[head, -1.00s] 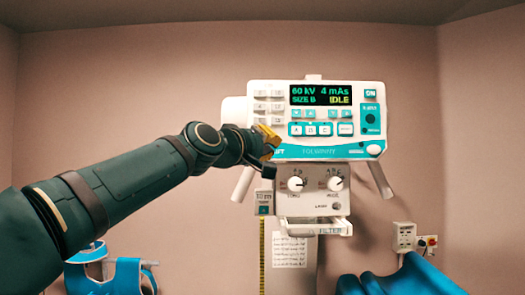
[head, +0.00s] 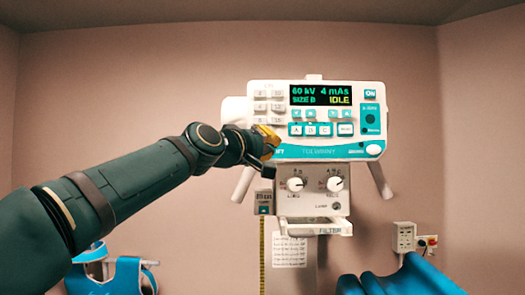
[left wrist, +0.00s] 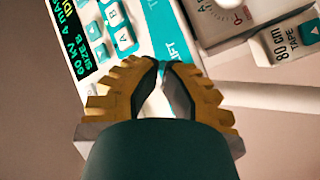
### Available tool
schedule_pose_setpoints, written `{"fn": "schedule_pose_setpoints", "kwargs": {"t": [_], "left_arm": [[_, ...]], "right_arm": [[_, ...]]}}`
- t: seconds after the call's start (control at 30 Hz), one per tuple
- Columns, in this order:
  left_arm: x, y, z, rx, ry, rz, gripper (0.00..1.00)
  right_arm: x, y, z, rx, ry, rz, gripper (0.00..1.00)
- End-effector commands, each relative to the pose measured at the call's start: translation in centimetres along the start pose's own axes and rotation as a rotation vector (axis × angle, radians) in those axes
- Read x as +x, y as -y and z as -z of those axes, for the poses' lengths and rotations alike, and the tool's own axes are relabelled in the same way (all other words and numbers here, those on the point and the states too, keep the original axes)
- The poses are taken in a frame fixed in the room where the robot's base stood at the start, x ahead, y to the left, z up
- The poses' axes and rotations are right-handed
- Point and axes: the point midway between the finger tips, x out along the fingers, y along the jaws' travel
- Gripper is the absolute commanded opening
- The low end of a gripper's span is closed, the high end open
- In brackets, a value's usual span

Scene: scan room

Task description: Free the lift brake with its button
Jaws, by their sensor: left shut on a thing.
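The control panel (head: 325,152) is white and teal, and its display (head: 320,95) reads 60 kV, 4 mAs, SIZE B, IDLE. My left gripper (head: 270,140) is at the panel's lower left corner, over the start of the LIFT label. In the left wrist view the yellow-backed fingers (left wrist: 163,70) come together at the panel's edge beside the LIFT lettering (left wrist: 178,50). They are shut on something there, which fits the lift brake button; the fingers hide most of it. I cannot tell whether the button is pressed in. My right gripper is not in view.
Below the panel is a box with two knobs (head: 315,184) and a filter rail (head: 325,228). A tape unit (head: 264,204) hangs at its left. White handles (head: 243,184) slant down at both sides.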

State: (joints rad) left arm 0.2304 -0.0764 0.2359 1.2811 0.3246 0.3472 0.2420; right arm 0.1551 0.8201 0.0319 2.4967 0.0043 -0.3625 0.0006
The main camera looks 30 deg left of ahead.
Motion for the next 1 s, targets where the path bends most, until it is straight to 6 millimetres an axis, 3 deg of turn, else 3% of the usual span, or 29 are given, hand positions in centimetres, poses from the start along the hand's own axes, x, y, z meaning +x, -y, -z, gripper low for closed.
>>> {"fn": "schedule_pose_setpoints", "kwargs": {"t": [1.0], "left_arm": [[0.65,0.35,0.32,0.0,0.0,0.0,0.0]], "right_arm": [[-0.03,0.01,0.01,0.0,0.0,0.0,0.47]]}}
